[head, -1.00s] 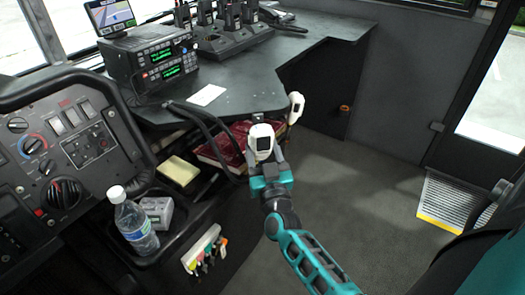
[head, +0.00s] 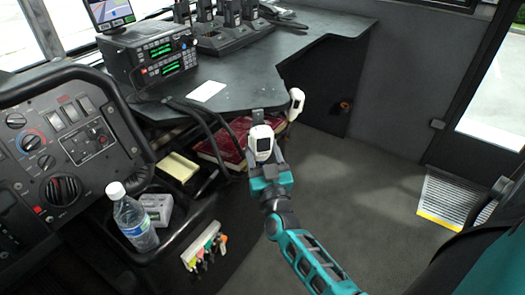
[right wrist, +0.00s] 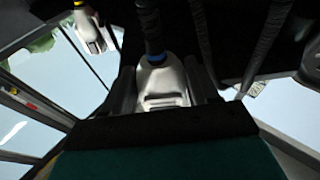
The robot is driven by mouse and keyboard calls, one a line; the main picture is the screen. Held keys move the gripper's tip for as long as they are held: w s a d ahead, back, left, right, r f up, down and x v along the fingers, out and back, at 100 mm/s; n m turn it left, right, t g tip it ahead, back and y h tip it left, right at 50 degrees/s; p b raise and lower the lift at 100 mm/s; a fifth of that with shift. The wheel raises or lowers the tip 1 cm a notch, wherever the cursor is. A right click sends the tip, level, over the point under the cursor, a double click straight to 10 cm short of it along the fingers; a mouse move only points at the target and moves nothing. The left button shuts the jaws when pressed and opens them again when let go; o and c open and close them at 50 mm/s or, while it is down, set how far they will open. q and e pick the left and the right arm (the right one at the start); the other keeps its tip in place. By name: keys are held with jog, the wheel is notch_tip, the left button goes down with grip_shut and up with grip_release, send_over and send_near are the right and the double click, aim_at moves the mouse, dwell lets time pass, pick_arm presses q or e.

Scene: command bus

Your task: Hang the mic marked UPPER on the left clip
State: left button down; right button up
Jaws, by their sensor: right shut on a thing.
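My right gripper (head: 265,165) is shut on a pale mic (head: 261,143), held upright just below the front edge of the desk. In the right wrist view this mic (right wrist: 164,90) sits between the two fingers, with a blue ring where its dark cord starts. A small dark piece (head: 257,116), perhaps a clip, shows just above the mic at the desk edge; I cannot tell whether they touch. A second pale mic (head: 297,103) hangs at the desk edge to the right; the right wrist view shows it (right wrist: 89,32) with a yellow ring. No marking is readable. My left gripper is out of view.
The desk (head: 245,90) carries a radio (head: 162,58), a charger with handsets (head: 228,38) and a white card (head: 207,91). Dark cords (head: 208,122) hang over its front near a red book (head: 222,146). A bottle (head: 132,217) stands left.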

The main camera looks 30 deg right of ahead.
dwell(0.3)
jog(key=o, duration=1)
